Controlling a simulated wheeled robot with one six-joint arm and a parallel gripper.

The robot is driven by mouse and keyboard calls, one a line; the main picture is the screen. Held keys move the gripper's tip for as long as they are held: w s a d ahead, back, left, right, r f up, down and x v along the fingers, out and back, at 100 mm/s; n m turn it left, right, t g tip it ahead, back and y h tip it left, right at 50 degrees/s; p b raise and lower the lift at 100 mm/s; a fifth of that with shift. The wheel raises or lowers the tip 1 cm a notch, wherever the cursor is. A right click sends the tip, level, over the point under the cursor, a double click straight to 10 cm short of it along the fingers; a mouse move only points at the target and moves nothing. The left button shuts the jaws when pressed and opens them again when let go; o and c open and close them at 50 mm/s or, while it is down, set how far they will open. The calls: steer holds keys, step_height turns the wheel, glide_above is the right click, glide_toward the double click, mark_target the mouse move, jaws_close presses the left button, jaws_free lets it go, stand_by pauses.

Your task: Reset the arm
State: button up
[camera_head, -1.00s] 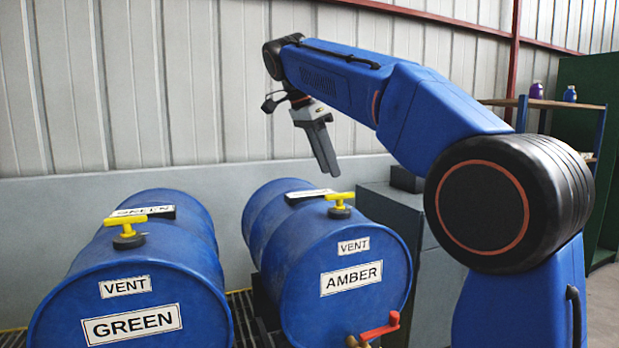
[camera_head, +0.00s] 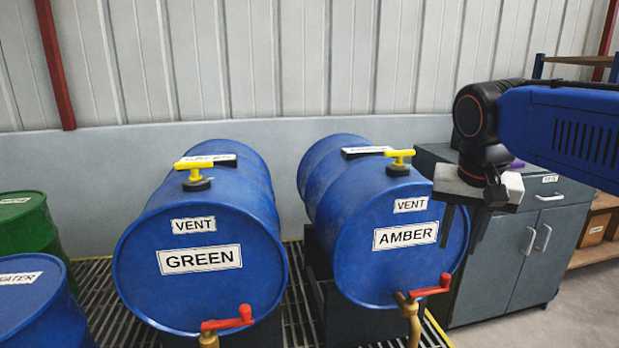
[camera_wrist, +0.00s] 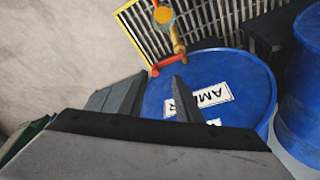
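My gripper (camera_head: 461,236) points down at the right of the head view, in front of the right edge of the blue AMBER drum (camera_head: 352,262). Its two dark fingers stand apart with nothing between them, so it is open and empty. In the wrist view the fingers of my gripper (camera_wrist: 160,88) show a gap, with the AMBER drum's labelled end (camera_wrist: 250,92) beyond them. My arm reaches in from the right edge of the head view.
A blue GREEN drum (camera_head: 195,285) lies left of the AMBER drum. Both have yellow vent handles on top and red-handled taps in front. Grey cabinet (camera_head: 508,262) stands behind my gripper. A green drum (camera_head: 22,240) is at far left. Floor at lower right is clear.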

steer(key=s+f+n, duration=0.2)
steer(key=s+f, duration=0.4)
steer(key=f, duration=0.2)
steer(key=s+f+n+t+y, duration=0.1)
steer(key=s+f+n, duration=0.1)
steer(key=s+f, duration=0.4)
step_height(320, 180, down, 3)
steer(key=shift+s+d+f+n+t, duration=0.2)
steer(key=shift+d+n+t, duration=0.1)
steer(key=shift+d+n, duration=0.15)
